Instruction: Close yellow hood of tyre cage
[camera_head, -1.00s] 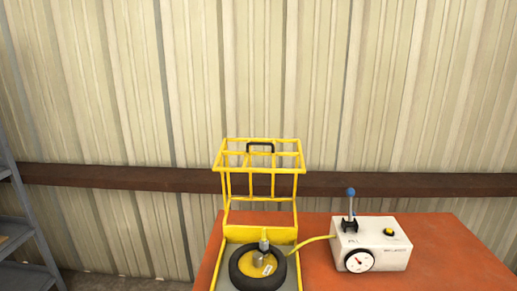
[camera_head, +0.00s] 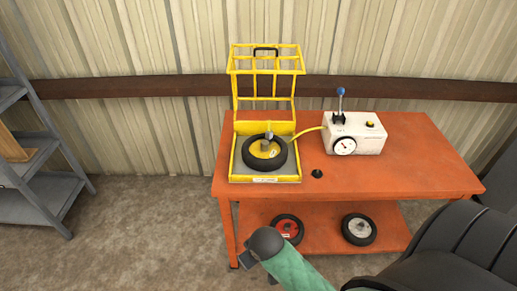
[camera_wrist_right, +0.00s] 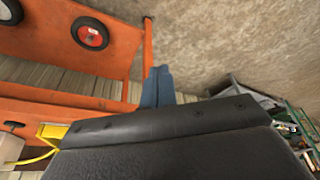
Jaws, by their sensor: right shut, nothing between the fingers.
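The yellow hood (camera_head: 265,85) of the tyre cage is a barred frame with a black handle (camera_head: 265,51) on top. It stands raised at the back of the cage's base (camera_head: 265,179). A black tyre on a yellow hub (camera_head: 264,155) lies flat on the base, uncovered. My right gripper (camera_wrist_right: 158,85) shows in the right wrist view as blue-grey fingers, shut and empty, beyond a dark arm part. It is apart from the hood. In the head view only links of my arm show at the lower right. My left gripper is not in view.
The cage stands on an orange table (camera_head: 420,165). A white pump box (camera_head: 355,133) with a gauge and blue-knobbed lever stands to its right, joined by a yellow hose. A small black knob (camera_head: 317,174) lies in front. Wheels (camera_head: 359,229) lie on the lower shelf. Grey shelving (camera_head: 40,180) stands left.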

